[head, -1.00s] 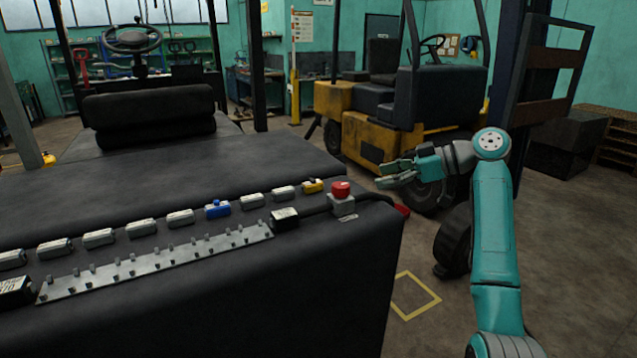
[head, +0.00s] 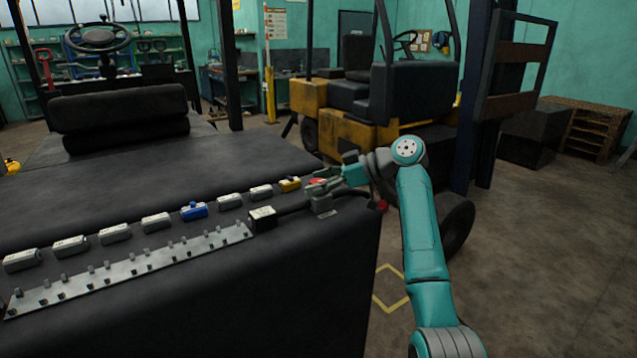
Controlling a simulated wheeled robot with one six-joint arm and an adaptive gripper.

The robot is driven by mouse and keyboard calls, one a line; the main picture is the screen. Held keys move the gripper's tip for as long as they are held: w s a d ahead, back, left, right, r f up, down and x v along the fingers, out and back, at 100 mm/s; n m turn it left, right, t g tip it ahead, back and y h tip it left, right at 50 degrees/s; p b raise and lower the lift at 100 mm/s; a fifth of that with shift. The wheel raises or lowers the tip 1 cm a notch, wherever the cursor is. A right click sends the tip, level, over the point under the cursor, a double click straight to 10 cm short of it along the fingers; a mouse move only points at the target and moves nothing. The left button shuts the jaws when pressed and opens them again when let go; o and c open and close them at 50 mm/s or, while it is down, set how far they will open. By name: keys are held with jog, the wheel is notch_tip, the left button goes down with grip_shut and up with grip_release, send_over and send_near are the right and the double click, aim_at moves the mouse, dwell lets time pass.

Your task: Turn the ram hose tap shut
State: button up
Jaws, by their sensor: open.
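My gripper (head: 314,186) is open in the head view, low over the right end of the dark counterweight top, its fingers pointing left. It overlaps a red button (head: 316,181) on a grey box (head: 320,204); I cannot tell whether they touch. A small red part (head: 382,206) shows beyond the right edge of the dark body, where a black hose (head: 352,192) runs. It may be the ram hose tap, but it is too small to tell its setting. My gripper is left of and a little above it in the picture.
A row of small blocks, including a blue one (head: 194,210) and a yellow one (head: 290,184), lines the dark top behind a metal strip (head: 130,270). A yellow forklift (head: 350,136) stands behind. Bare floor (head: 540,240) lies to the right.

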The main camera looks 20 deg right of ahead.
jog(key=c, duration=1.2)
jog(key=shift+o, duration=0.2)
jog(key=shift+m+t+h, duration=0.3)
jog(key=m+t+h, duration=0.2)
jog(key=m+t, duration=0.1)
jog(key=shift+a+m, duration=0.1)
jog(key=shift+m, duration=0.2)
jog(key=m+t+h, duration=0.3)
jog(key=m+h, duration=0.1)
jog(key=h, duration=0.1)
jog(key=shift+m, duration=0.3)
jog(key=m+h, duration=0.4)
jog(key=h, duration=0.1)
jog(key=shift+t, duration=0.4)
jog(key=shift+m+g+h, duration=0.7)
jog(key=shift+m+h, duration=1.8)
jog(key=shift+h, duration=0.3)
